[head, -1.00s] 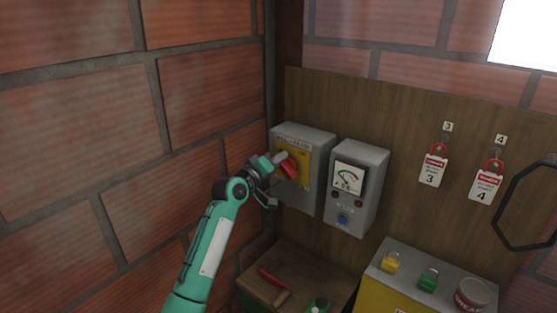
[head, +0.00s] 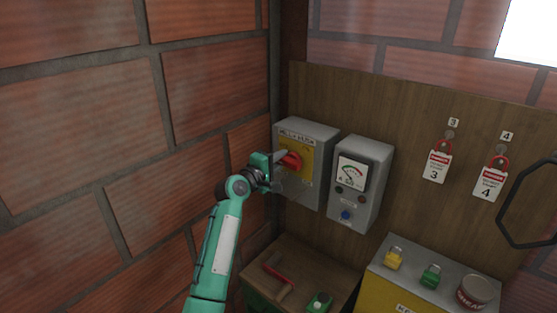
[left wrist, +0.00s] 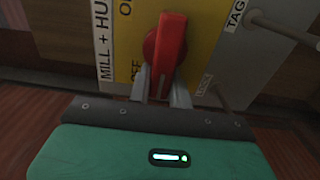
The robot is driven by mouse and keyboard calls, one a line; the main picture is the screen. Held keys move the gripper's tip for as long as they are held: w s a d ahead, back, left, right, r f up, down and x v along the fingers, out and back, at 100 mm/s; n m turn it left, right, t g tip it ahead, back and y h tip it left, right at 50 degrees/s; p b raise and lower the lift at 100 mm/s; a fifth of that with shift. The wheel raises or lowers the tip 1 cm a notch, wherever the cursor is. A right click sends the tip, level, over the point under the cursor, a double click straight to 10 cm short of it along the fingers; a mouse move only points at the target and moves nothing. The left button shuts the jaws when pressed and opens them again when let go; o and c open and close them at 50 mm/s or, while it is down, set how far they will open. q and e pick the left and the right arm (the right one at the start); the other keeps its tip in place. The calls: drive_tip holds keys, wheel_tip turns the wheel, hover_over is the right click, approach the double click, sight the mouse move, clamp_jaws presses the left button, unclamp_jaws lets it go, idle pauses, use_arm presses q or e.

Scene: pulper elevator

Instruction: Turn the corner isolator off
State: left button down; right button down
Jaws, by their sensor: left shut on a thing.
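The corner isolator (head: 322,139) is a grey box with a yellow face on the wooden board at the wall corner. Its red handle (head: 291,160) lies nearly level in the head view. My left gripper (head: 279,158) comes from the left and is shut on the handle's near end. In the left wrist view, the red handle (left wrist: 167,42) stands upright in the picture, its lower end between my left fingers (left wrist: 160,90). The word OFF (left wrist: 135,70) is printed beside that end; another label above it is cut off. My right gripper is not in view.
A grey meter box (head: 365,165) with a dial and blue button is close on the right. Danger tags (head: 438,167) hang farther right. The brick wall is close on the left.

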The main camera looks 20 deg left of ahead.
use_arm(q)
drive_tip(key=shift+d+f, duration=0.4)
drive_tip(key=shift+f, duration=0.1)
drive_tip(key=c, duration=1.3)
unclamp_jaws()
drive_tip(key=shift+s, duration=0.1)
drive_tip(key=shift+d+r, duration=0.15)
drive_tip(key=shift+r, duration=0.2)
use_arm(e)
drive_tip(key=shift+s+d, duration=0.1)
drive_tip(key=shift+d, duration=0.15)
use_arm(q)
drive_tip(key=shift+s+a+f+b, duration=0.1)
drive_tip(key=shift+s+a+b, duration=0.3)
drive_tip(key=shift+s, duration=0.1)
drive_tip(key=b+v, duration=0.5)
drive_tip(key=v, duration=0.7)
drive_tip(key=shift+s, duration=0.35)
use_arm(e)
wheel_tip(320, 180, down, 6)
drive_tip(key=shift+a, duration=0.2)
